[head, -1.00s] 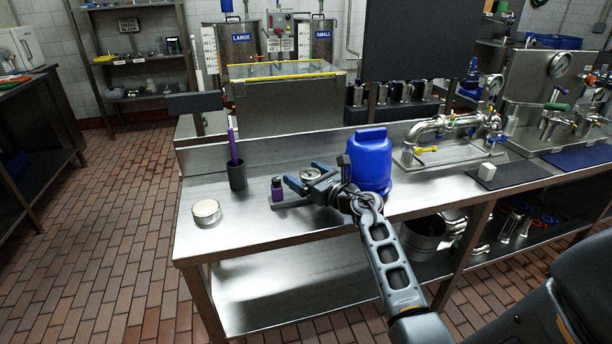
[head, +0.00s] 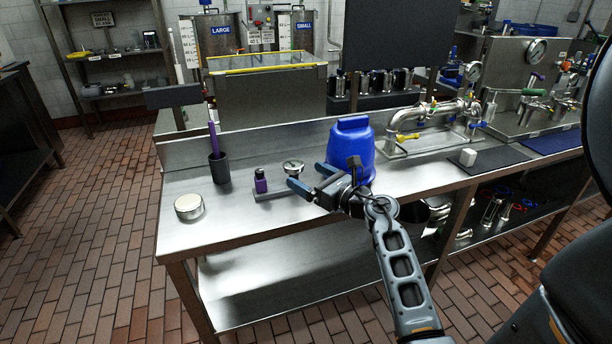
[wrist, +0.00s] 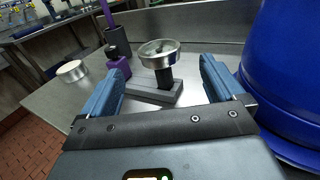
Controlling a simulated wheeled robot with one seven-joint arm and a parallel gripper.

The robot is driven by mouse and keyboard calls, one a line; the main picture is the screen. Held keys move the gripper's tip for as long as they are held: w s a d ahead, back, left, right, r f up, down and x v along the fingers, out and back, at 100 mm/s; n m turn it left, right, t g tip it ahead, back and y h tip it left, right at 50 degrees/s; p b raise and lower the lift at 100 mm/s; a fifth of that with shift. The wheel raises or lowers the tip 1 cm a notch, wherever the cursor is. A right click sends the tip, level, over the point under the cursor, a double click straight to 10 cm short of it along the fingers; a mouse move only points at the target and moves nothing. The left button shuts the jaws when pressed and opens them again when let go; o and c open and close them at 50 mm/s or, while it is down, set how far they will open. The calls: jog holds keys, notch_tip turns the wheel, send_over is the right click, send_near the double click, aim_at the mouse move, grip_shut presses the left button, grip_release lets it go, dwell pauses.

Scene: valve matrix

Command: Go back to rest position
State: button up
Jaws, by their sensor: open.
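My gripper (head: 308,178) is open and empty above the steel bench (head: 235,225), in front of the blue container (head: 350,148). In the wrist view its two blue fingers (wrist: 162,88) stand apart. Beyond them is a small grey stand with a round metal dish (wrist: 160,52) and a purple piece (wrist: 118,65) beside it. In the head view the dish (head: 293,167) and the purple piece (head: 260,182) lie just beyond and left of the gripper. The fingers do not appear to touch them.
A dark cup (head: 219,170) holding a purple stick and a round metal tin (head: 189,206) stand on the left of the bench. The blue container is close on the gripper's right. Pipe fittings (head: 430,122) stand further right. Brick floor (head: 90,240) lies open at left.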

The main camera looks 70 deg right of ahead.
dwell(0.5)
jog(key=s+a+m+t+y, duration=0.3)
jog(key=a+m, duration=0.9)
jog(key=a, duration=1.4)
jog(key=s+a+r+m+g+y, duration=0.1)
jog(key=s+a+m+g+y, duration=0.1)
jog(key=s+a+m, duration=0.5)
jog(key=s+a+r+m+g+y, duration=0.2)
jog(key=s+a+m, duration=0.5)
jog(key=s+m, duration=0.5)
jog(key=shift+s+a+r, duration=0.25)
jog(key=shift+a+r, duration=0.05)
jog(key=shift+a, duration=0.05)
